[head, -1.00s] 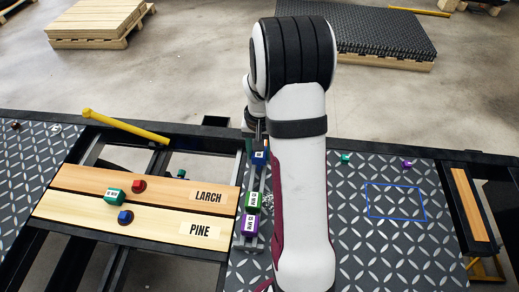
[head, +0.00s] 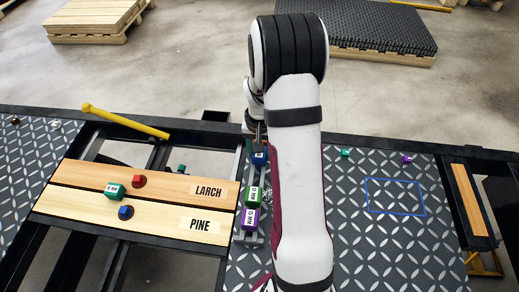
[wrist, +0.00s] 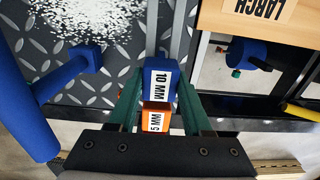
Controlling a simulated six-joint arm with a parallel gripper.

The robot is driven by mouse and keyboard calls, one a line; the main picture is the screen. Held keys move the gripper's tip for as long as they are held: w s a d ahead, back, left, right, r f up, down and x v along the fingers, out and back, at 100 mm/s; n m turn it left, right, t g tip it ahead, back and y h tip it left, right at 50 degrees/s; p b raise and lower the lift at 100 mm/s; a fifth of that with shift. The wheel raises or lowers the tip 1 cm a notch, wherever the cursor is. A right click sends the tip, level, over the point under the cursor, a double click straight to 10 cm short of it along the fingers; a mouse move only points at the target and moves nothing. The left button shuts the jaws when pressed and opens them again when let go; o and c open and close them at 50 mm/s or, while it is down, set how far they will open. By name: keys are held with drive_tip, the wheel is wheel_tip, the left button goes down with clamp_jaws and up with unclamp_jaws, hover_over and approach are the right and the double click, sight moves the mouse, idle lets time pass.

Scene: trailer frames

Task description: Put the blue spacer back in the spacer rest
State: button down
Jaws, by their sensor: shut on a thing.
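The blue spacer (wrist: 163,75), labelled 10 MM, is between the green fingers of my gripper (wrist: 160,98) in the wrist view. My gripper is shut on it. In the head view the blue spacer (head: 259,158) is at the far end of the grey spacer rest (head: 247,236), partly hidden by my gripper. The rest is a narrow rail holding a green spacer (head: 252,197) and a purple spacer (head: 250,219). An orange spacer (wrist: 155,117), labelled 5 MM, shows beside the blue one in the wrist view. I cannot tell whether the blue spacer touches the rest.
Left of the rest lie the LARCH board (head: 165,186) and the PINE board (head: 80,207), with a green block (head: 114,191), red block (head: 138,181) and blue block (head: 126,212). A yellow bar (head: 125,122) lies behind. A blue outline (head: 396,197) on the right plate is empty.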

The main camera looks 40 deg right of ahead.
drive_tip(key=shift+f, duration=0.25)
drive_tip(key=shift+c, duration=1.3)
unclamp_jaws()
wheel_tip(320, 180, up, 16)
drive_tip(key=shift+f, duration=0.1)
